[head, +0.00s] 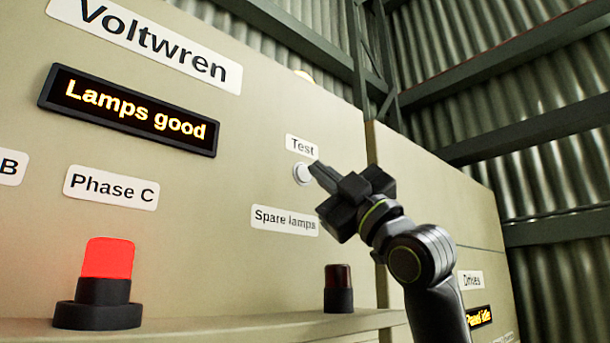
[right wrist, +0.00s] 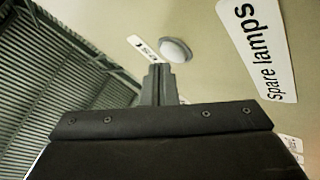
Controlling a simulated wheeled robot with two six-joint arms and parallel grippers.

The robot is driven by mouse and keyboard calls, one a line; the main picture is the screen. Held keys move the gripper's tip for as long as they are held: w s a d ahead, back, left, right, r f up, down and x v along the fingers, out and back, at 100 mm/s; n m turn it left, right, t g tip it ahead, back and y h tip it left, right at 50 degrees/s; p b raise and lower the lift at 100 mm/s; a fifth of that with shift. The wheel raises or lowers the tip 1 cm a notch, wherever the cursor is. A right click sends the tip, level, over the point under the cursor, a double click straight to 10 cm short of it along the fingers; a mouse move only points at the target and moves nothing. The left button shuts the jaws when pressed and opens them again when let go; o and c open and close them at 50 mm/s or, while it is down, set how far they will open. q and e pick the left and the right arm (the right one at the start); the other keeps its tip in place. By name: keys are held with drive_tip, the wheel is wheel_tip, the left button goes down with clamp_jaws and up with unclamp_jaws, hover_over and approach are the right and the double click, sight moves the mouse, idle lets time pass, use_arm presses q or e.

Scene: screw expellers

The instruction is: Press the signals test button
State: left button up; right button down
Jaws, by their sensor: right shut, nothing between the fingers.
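The white round test button (head: 302,174) sits on the beige panel under a label reading "Test" (head: 302,146). My right gripper (head: 315,170) is shut and empty, with its fingertips close beside the button in the head view. In the right wrist view the button (right wrist: 175,50) shows just beyond the shut fingertips (right wrist: 158,68), with a small gap in the picture; I cannot tell whether they touch. The display (head: 130,110) reads "Lamps good". My left gripper is not in view.
A lit red lamp (head: 108,260) stands on the ledge under the "Phase C" label (head: 111,187). A dark red unlit lamp (head: 338,290) stands below the "Spare lamps" label (head: 285,220).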

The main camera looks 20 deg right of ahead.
drive_tip(key=shift+s, duration=0.1)
drive_tip(key=s, duration=0.1)
drive_tip(key=s+d+b, duration=0.1)
drive_tip(key=s, duration=0.2)
drive_tip(key=shift+s+d+b, duration=0.3)
drive_tip(key=shift+s+b, duration=0.05)
idle(0.3)
drive_tip(key=shift+w, duration=0.1)
idle(0.5)
